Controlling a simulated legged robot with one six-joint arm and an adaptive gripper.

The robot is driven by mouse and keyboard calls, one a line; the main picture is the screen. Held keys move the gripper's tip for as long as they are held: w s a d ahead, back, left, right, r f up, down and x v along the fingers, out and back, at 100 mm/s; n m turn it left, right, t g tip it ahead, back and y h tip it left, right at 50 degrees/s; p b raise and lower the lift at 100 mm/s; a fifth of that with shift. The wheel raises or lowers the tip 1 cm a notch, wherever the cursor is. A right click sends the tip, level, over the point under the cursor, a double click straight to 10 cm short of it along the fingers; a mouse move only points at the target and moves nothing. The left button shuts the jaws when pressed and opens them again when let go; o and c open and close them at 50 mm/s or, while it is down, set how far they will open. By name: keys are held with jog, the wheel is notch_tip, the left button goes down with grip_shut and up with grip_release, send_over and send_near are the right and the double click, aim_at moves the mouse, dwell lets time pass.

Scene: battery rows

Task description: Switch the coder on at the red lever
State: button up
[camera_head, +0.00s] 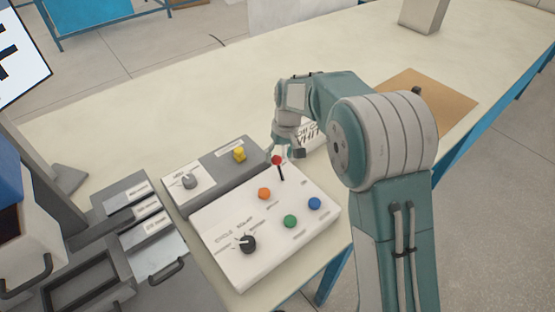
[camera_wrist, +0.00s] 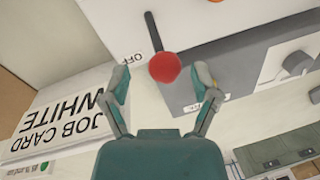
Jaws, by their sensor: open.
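The coder is a white box (camera_head: 231,229) with a red-knobbed lever (camera_head: 277,160) at its far edge, an orange button (camera_head: 264,193), a green button (camera_head: 290,221), a blue button (camera_head: 314,203) and a black dial (camera_head: 248,244). In the wrist view the red knob (camera_wrist: 164,67) sits on a dark stem between the two fingertips, just ahead of them, with "OFF" printed beside it. My gripper (camera_wrist: 163,88) is open, one finger on each side of the knob with visible gaps. In the head view my gripper (camera_head: 283,147) is above the coder's far edge, partly hidden by my wrist.
A grey unit (camera_head: 215,170) with a yellow button (camera_head: 239,154) adjoins the coder. A white job card (camera_head: 311,136) lies behind my gripper; it also shows in the wrist view (camera_wrist: 65,120). A brown board (camera_head: 440,100) lies at right.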

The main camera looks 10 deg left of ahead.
jog(key=shift+s+a+f, duration=0.1)
jog(key=shift+a+f, duration=0.05)
jog(key=shift+f, duration=0.75)
jog(key=shift+a+f, duration=0.2)
jog(key=shift+a, duration=0.25)
jog(key=shift+d, duration=0.2)
grip_shut()
